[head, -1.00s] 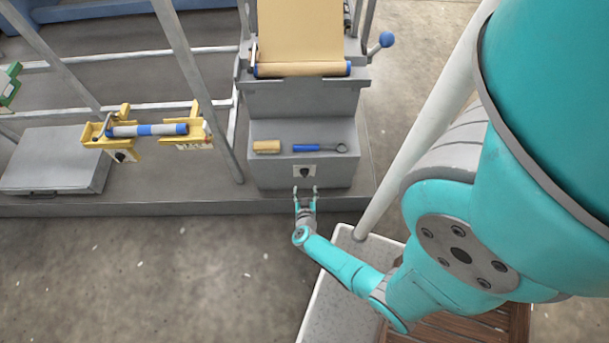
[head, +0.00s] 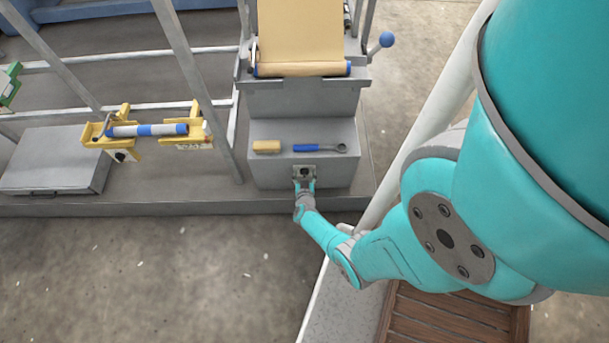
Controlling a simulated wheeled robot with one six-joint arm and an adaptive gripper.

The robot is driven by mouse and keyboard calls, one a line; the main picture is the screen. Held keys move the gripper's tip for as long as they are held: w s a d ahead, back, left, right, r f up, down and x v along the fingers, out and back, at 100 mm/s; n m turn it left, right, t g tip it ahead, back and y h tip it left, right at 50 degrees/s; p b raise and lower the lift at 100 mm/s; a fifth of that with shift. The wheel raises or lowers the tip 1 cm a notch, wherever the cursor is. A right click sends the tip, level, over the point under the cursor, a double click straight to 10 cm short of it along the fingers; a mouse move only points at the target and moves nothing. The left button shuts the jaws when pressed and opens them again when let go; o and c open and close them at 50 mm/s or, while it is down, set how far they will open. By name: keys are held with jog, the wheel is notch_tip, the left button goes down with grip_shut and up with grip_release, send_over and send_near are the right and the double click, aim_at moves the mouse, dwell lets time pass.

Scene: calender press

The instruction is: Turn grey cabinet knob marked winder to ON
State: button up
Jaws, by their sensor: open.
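The dark knob (head: 304,172) sits on a small light plate on the front face of the grey cabinet (head: 268,177), below the cabinet's top ledge. My gripper (head: 304,173) is at the plate, with its open fingers around or just in front of the knob. I cannot tell whether the fingers touch it. The gripper hides part of the plate, and the marking and the knob's setting are too small to read.
A wooden-backed brush or block (head: 267,147) and a blue-handled wrench (head: 318,148) lie on the cabinet top. A yellow bracket holds a blue and white roller (head: 148,130) at left. A blue-ball lever (head: 386,39) stands at upper right. The floor in front is clear.

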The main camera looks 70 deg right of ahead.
jog(key=c, duration=1.1)
jog(key=shift+s+m, duration=0.1)
jog(key=shift+m, duration=0.2)
jog(key=shift+s+d+m+t+y, duration=0.1)
jog(key=shift+s+m+t+y, duration=0.05)
jog(key=shift+m+t, duration=0.45)
jog(key=shift+s+d+m+t+y, duration=0.1)
jog(key=shift+m+t+y, duration=0.05)
jog(key=shift+m+t, duration=0.4)
jog(key=shift+s+f+m+t, duration=0.1)
jog(key=shift+m+t, duration=0.4)
jog(key=shift+m, duration=0.4)
jog(key=shift+s+f+m+t, duration=0.1)
jog(key=shift+m+t, duration=0.35)
jog(key=shift+m, duration=0.4)
jog(key=o, duration=1.1)
